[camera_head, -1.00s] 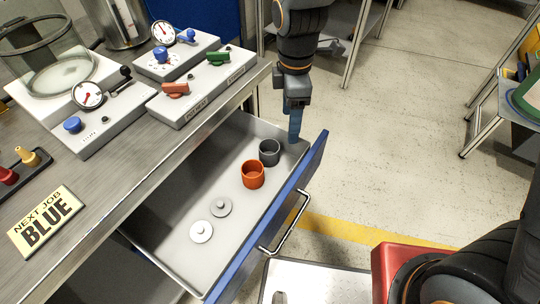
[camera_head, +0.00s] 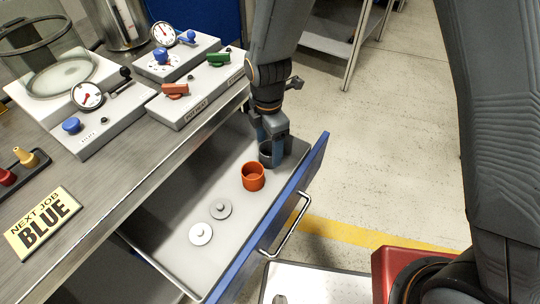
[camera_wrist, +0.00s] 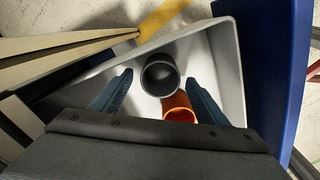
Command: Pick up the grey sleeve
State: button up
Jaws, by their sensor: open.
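The grey sleeve (camera_head: 266,158) is a dark, open-topped cylinder standing upright in the open drawer (camera_head: 170,218), near its far corner. My gripper (camera_head: 270,152) points down over it, with one blue finger on each side of the sleeve. In the wrist view the sleeve (camera_wrist: 160,76) lies between the two open fingers (camera_wrist: 160,95), with visible gaps on both sides. An orange sleeve (camera_head: 253,176) stands close beside it; in the wrist view the orange sleeve (camera_wrist: 179,107) is just nearer my palm. The sleeve is partly hidden by my fingers in the head view.
Two round lidded discs, one grey (camera_head: 220,208) and one white (camera_head: 201,233), lie on the drawer floor. The drawer's blue front (camera_head: 268,222) and walls rise close by. The bench with valve panels (camera_head: 200,88) and a "NEXT JOB BLUE" sign (camera_head: 44,222) stands to the left.

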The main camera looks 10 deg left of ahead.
aim_at(269, 152)
jog(key=shift+f, duration=1.8)
jog(key=c, duration=1.1)
jog(key=shift+r, duration=0.15)
